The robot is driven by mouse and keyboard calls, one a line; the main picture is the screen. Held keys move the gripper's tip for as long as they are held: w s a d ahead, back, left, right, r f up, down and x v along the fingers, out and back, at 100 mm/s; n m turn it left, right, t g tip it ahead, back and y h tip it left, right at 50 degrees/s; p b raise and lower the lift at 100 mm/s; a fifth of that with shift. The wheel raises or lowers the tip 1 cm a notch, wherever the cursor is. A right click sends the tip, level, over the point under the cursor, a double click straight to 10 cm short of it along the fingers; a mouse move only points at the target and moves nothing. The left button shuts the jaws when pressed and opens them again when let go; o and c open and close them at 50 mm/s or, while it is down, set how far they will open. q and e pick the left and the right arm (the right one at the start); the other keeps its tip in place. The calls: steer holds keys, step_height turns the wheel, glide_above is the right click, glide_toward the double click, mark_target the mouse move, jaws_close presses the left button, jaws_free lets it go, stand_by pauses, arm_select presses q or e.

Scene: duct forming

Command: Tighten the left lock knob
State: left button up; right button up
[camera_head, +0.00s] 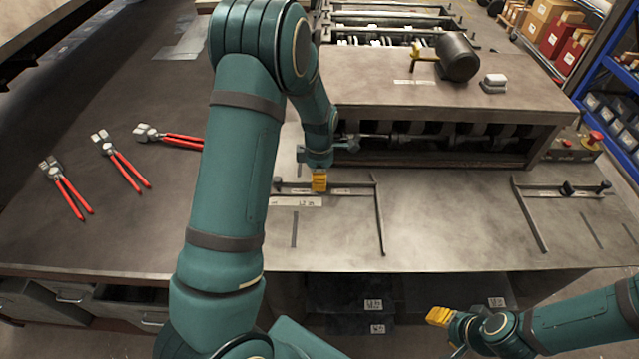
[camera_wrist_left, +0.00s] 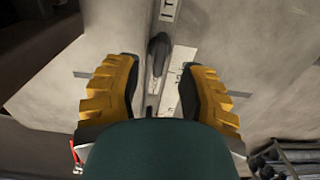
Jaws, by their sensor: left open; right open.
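The left guide (camera_head: 379,222) lies on the metal bench at the front of the machine. Its dark lock knob (camera_wrist_left: 158,50) shows in the left wrist view, below and between my left fingers. My left gripper (camera_wrist_left: 162,72) is open around the knob's sides, with a gap at each finger. In the head view my left gripper (camera_head: 319,182) points down over the left guide's scale bar and hides the knob. My right gripper (camera_head: 439,317) is open and empty, in front of the bench edge at lower right.
The right guide (camera_head: 532,218) with its own black knob (camera_head: 567,188) lies to the right. A forming machine (camera_head: 450,90) stands behind the guides. Several red-handled pliers (camera_head: 125,165) lie on the left bench. A red button (camera_head: 594,138) sits at the machine's right.

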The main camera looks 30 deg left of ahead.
arm_select(q)
steer(key=shift+f, duration=1.4)
jaws_close()
